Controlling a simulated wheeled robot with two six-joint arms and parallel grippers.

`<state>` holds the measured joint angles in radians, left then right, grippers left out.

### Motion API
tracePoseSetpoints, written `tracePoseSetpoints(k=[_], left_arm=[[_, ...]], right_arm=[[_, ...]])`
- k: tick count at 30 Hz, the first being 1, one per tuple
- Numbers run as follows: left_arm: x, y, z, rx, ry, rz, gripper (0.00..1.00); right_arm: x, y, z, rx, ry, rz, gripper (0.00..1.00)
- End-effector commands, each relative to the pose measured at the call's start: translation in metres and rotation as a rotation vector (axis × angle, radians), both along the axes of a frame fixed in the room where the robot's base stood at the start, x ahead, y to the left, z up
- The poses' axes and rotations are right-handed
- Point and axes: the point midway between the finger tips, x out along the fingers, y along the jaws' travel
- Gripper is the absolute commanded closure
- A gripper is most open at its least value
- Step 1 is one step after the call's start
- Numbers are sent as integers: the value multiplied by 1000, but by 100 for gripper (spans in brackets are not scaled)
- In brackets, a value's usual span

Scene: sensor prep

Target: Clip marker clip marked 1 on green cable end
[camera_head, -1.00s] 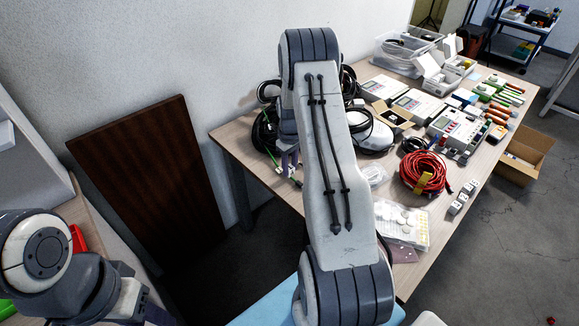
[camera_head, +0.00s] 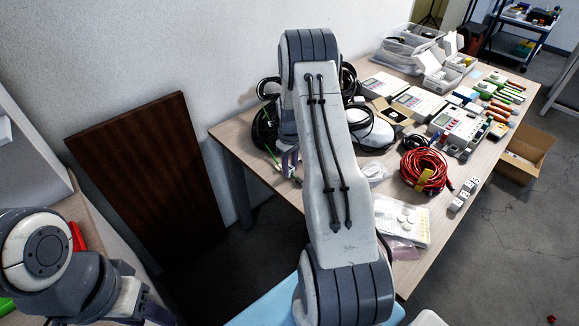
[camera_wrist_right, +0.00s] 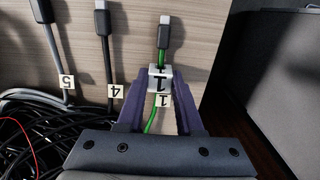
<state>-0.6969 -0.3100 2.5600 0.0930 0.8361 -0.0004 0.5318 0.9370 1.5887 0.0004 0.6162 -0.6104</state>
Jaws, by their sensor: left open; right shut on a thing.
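In the right wrist view, a green cable (camera_wrist_right: 149,124) runs up to a dark plug at its end (camera_wrist_right: 164,32). My right gripper (camera_wrist_right: 160,76) is shut on a white marker clip (camera_wrist_right: 160,84) with a dark 1. The clip lies at the green cable, below the plug; I cannot tell whether it is fully seated around it. A pale tag marked 1 (camera_wrist_right: 164,101) sits just below the clip. In the head view, my right gripper (camera_head: 289,163) is at the table's left end, partly hidden by my arm. My left gripper (camera_head: 148,312) is open at the lower left, away from the table.
Left of the green cable lie a black cable (camera_wrist_right: 108,70) tagged 4 and a grey cable (camera_wrist_right: 53,50) tagged 5. Black cable loops (camera_wrist_right: 30,130) tangle at the left. A red cable coil (camera_head: 422,166) and several devices fill the table. A dark brown panel (camera_head: 150,165) leans on the wall.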

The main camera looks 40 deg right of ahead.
Motion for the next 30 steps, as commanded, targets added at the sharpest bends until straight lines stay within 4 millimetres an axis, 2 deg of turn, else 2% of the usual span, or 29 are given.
tracePoseSetpoints(k=[14,15,17,30], left_arm=[[0,0,-2,0,0,0,53],[0,0,-2,0,0,0,53],[0,0,-2,0,0,0,53],[0,0,2,0,0,0,53]], right_arm=[[0,0,-4,0,0,0,100],[0,0,-4,0,0,0,54],[0,0,-4,0,0,0,31],[0,0,2,-1,-1,0,30]])
